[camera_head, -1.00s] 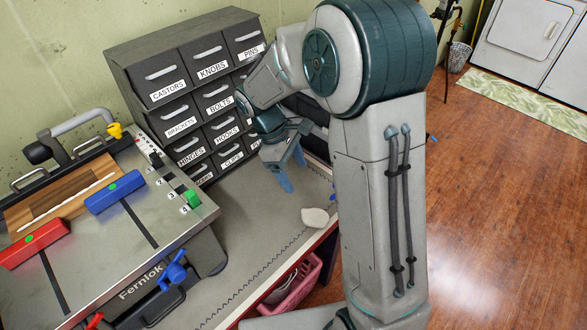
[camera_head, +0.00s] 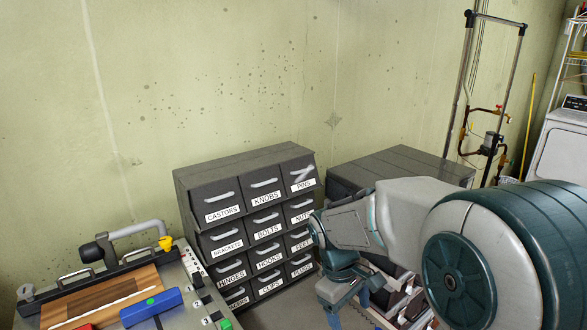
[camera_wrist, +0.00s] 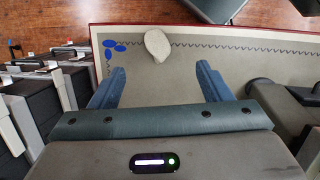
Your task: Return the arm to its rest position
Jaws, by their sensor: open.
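In the head view my arm (camera_head: 490,260) is bent at the lower right. The gripper hangs down to the right of the dark drawer cabinet's (camera_head: 247,162) lower drawers. Its fingertips run near the bottom edge there.
A second dark cabinet (camera_head: 400,165) stands behind my arm. A metal machine with a blue block (camera_head: 152,307) is at the lower left. Pipes (camera_head: 487,150) and a white appliance (camera_head: 565,145) are at the right.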

